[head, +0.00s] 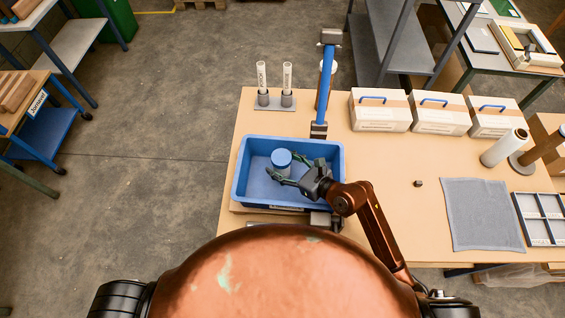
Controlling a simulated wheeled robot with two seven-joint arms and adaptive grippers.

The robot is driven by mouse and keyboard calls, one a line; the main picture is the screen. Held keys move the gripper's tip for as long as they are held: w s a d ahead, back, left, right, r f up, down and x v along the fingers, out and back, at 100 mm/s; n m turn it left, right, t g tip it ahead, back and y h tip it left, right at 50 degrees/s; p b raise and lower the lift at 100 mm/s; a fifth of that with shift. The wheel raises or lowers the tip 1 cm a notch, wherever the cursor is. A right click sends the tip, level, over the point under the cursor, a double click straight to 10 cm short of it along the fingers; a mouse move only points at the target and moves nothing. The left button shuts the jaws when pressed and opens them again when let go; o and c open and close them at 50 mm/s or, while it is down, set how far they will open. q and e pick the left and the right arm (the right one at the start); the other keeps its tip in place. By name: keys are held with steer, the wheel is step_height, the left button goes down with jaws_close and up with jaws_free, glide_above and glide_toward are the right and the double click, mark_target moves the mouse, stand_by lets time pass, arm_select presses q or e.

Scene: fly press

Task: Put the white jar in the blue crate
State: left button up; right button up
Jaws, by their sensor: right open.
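The white jar (282,170) with a blue lid stands upright inside the blue crate (240,172), left of the crate's middle. It appears to rest on the crate floor. My right gripper (283,166) reaches into the crate from the right. It is open, with its dark green fingers spread around the near and right sides of the jar; I cannot tell whether they touch it. Part of the jar's lower body is hidden by the fingers. My left gripper is not in view.
Behind the crate stand a rack with two white tubes (274,100) and a blue upright post (324,85). White boxes with blue handles (436,112) line the back. A grey cloth (480,214) lies at right. The tabletop between crate and cloth is mostly clear.

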steer(key=shift+r, duration=0.15)
steer(key=shift+s+d+r, duration=0.1)
steer(key=shift+d, duration=0.1)
steer(key=v, duration=1.1)
steer(key=shift+d, duration=0.2)
steer(key=shift+s+r, duration=0.15)
